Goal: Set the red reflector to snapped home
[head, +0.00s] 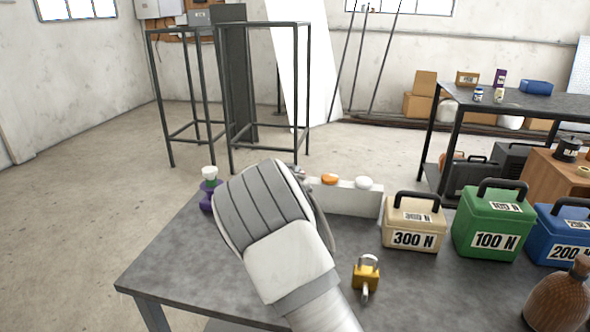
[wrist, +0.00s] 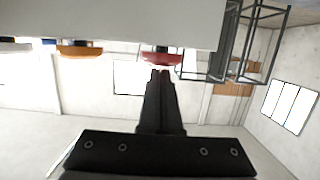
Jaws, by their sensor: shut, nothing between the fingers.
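The red reflector (wrist: 162,57) shows in the wrist view as a small red disc at the edge of a white block (wrist: 120,20). In the head view the same white block (head: 345,201) stands on the table, with an orange reflector (head: 329,179) and a white reflector (head: 363,183) on top. My gripper's fingers are mostly hidden there behind my wrist.
On the grey table (head: 190,265) stand a beige 300 N case (head: 413,222), a green 100 N case (head: 492,225), a blue case (head: 565,235), a yellow padlock (head: 366,272), a brown bottle (head: 558,300) and a purple-and-green item (head: 209,185). The table's front left is clear.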

